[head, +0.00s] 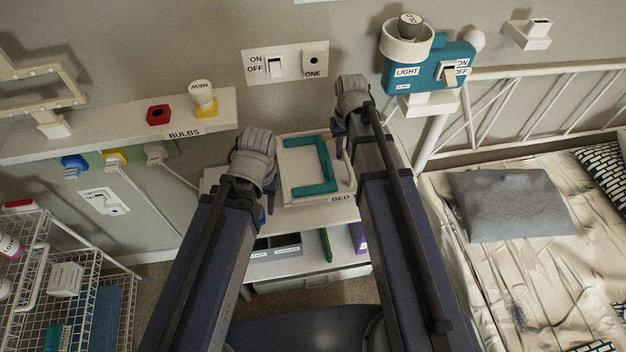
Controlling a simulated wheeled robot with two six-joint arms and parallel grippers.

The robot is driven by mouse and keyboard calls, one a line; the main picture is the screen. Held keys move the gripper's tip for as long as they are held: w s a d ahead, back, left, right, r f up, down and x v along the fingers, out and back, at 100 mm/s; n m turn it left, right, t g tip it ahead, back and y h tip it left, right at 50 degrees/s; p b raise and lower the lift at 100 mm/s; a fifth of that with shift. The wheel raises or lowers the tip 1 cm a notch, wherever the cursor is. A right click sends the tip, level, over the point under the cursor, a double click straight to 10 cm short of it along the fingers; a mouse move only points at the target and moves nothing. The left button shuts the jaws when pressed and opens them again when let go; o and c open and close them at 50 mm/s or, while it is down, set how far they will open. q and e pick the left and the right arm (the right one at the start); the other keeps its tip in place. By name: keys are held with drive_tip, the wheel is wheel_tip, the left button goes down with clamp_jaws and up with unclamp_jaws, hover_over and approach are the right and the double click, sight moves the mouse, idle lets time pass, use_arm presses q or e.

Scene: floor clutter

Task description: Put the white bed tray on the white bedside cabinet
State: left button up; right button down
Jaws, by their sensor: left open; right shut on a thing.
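The white bed tray (301,187), with a teal bracket shape on it and a "BED" label at its front edge, is in the middle of the head view. It is over the top of the white bedside cabinet (318,217); I cannot tell whether it rests there or is held just above. My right gripper (341,142) is shut at the tray's right side, its fingers partly hidden by my arm. My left gripper (268,203) is open by the tray's left side. My arms hide parts of the cabinet's sides.
The cabinet's lower shelf holds a dark divided box (277,246), a green item (326,244) and a purple item (358,237). A bulb shelf (115,128) is on the wall at left, above a wire rack (62,240). The bed (505,270) is at right.

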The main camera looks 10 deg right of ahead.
sight(342, 161)
use_arm(q)
drive_tip(key=shift+f+b, duration=3.1)
use_arm(e)
drive_tip(key=shift+f, duration=3.15)
use_arm(q)
wheel_tip(342, 161, down, 4)
drive_tip(key=b, duration=0.3)
drive_tip(key=shift+r+b, duration=0.15)
drive_tip(key=shift+b, duration=0.2)
use_arm(e)
wheel_tip(342, 161, down, 4)
drive_tip(key=shift+r, duration=0.15)
drive_tip(key=c, duration=0.8)
unclamp_jaws()
drive_tip(key=shift+c, duration=0.2)
